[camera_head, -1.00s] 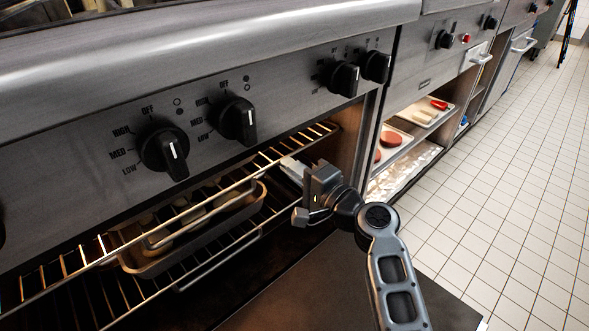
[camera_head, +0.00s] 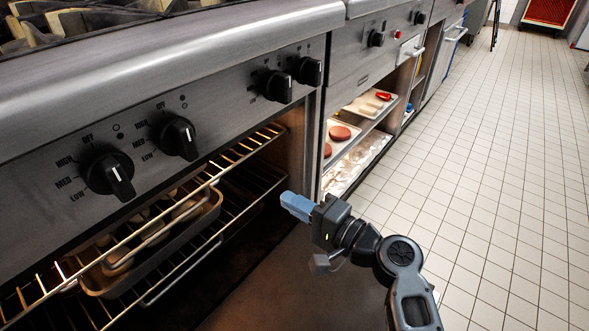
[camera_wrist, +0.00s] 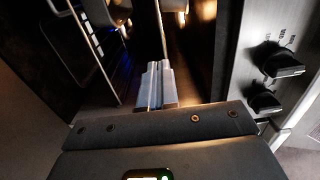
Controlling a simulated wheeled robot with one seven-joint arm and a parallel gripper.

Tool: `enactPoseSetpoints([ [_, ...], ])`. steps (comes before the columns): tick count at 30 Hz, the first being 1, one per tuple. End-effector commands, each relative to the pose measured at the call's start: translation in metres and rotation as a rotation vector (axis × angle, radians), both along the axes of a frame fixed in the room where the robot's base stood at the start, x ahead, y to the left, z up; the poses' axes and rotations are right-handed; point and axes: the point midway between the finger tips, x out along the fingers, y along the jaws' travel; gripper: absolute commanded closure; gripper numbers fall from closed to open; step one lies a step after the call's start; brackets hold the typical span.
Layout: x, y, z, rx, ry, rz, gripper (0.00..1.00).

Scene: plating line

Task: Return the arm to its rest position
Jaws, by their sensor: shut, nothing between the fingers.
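My gripper (camera_head: 297,206) is shut and empty, with its pale blue fingers together. In the head view it is just outside the oven opening, in front of the right side of the racks and above the lowered oven door (camera_head: 300,285). My arm reaches in from the lower right. In the wrist view the closed fingers (camera_wrist: 158,85) point towards the dark oven interior.
A baking pan (camera_head: 165,250) with several pale items sits on the lower oven rack. The upper rack (camera_head: 215,175) and control knobs (camera_head: 110,175) are close by. Shelves at right hold trays with patties (camera_head: 340,132). The tiled floor (camera_head: 490,190) on the right is clear.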

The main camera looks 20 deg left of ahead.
Motion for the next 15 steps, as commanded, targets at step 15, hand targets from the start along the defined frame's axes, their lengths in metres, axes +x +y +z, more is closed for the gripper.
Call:
enactPoseSetpoints([
  [15,-0.066,-0.086,-0.100,-0.265,-0.032,-0.259,1.00],
])
